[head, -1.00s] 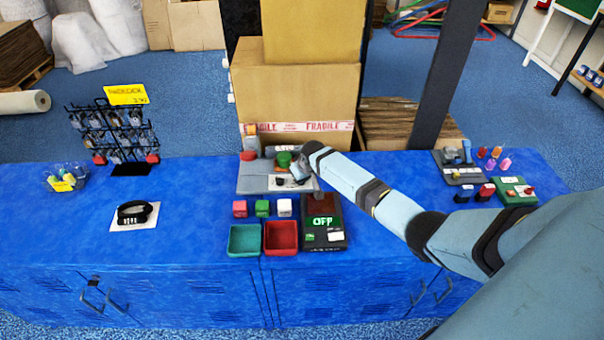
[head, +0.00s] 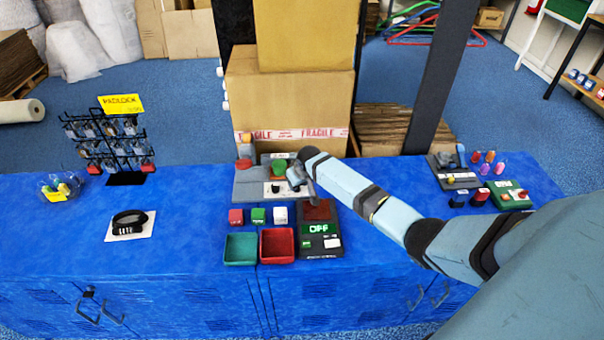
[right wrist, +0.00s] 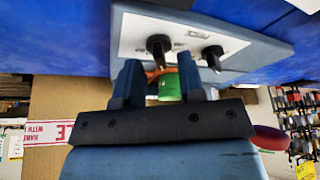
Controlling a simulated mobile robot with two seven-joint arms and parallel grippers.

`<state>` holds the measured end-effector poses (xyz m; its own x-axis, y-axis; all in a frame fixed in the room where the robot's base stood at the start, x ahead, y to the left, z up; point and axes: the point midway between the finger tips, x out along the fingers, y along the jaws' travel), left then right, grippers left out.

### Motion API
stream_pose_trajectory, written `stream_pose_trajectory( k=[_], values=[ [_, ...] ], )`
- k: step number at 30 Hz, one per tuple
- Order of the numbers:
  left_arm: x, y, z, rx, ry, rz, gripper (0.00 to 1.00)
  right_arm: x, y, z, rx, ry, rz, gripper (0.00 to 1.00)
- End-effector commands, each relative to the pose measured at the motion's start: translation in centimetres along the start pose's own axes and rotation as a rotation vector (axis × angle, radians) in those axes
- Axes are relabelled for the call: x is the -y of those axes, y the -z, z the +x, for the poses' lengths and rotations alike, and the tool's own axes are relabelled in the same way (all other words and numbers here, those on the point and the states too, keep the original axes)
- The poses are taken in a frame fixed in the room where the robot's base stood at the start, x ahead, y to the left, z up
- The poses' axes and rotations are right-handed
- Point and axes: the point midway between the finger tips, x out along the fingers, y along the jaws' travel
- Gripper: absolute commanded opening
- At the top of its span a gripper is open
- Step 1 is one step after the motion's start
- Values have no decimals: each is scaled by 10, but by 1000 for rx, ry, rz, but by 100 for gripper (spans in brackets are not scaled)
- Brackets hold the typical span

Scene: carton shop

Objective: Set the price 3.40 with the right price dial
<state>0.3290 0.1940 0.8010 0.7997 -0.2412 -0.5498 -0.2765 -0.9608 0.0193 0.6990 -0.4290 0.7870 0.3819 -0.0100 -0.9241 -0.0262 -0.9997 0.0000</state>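The grey pricing machine (head: 247,187) stands on the blue counter. Its small display (head: 284,155) is too small to read surely. One black dial (head: 275,188) shows on its pale front plate; the right dial is hidden there by my right gripper (head: 301,180). In the right wrist view, which looks turned around, both dials show: the right dial (right wrist: 158,45) lies between the tips of my open right gripper (right wrist: 160,69), and the left dial (right wrist: 212,56) lies outside them. Contact with the right dial cannot be told. My left gripper is out of view.
Cartons (head: 295,95) stand behind. A padlock rack (head: 125,150) is at left.

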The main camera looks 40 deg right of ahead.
Motion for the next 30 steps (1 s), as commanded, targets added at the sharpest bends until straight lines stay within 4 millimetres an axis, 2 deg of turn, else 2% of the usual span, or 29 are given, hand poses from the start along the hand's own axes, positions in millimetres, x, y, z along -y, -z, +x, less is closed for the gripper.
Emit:
stream_pose_trajectory(
  k=[9, 15, 21, 30],
  values=[
    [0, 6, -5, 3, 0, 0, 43, 0, 1, -72, -4, -1, -2, 36],
    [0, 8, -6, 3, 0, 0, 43, 0, 0, -108, -2, -1, 0, 36],
    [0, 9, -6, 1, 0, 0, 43, 0, 0, -124, -1, 0, 0, 36],
    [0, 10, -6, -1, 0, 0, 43, 0, 0, -126, 0, 0, 0, 36]
  ],
)
